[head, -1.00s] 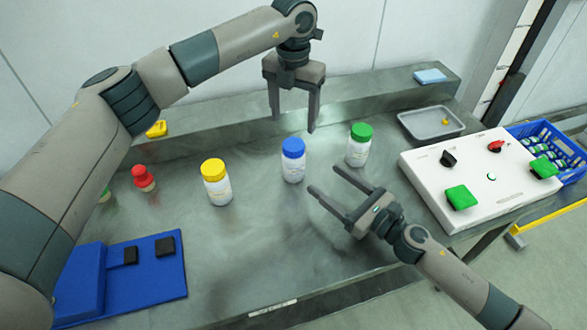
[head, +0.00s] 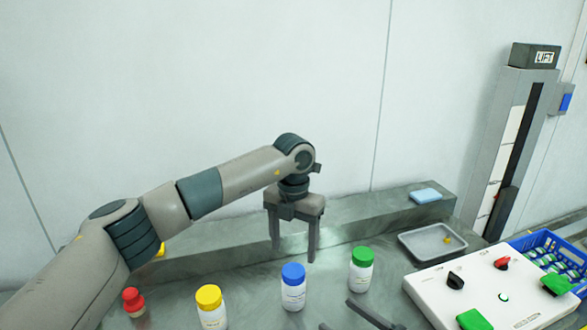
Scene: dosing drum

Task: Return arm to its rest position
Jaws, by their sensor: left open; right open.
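My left arm reaches in from the left. Its gripper (head: 294,252) points down, open and empty, above the back of the table behind the blue-capped bottle (head: 293,288). My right gripper (head: 336,315) shows only by its fingers at the bottom edge, apart and empty, in front of the blue-capped and green-capped bottles. The rest of my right arm is out of view. A yellow-capped bottle (head: 210,307) and the green-capped bottle (head: 361,270) stand upright on the table, apart from both grippers.
A red-topped object (head: 134,302) stands at left. A grey tray (head: 403,243) holds a small yellow item. A white control panel (head: 425,294) with knobs and green buttons is at right, beside a blue crate (head: 560,243). A blue cloth (head: 426,195) lies on the back ledge. A LIFT column (head: 490,150) stands behind.

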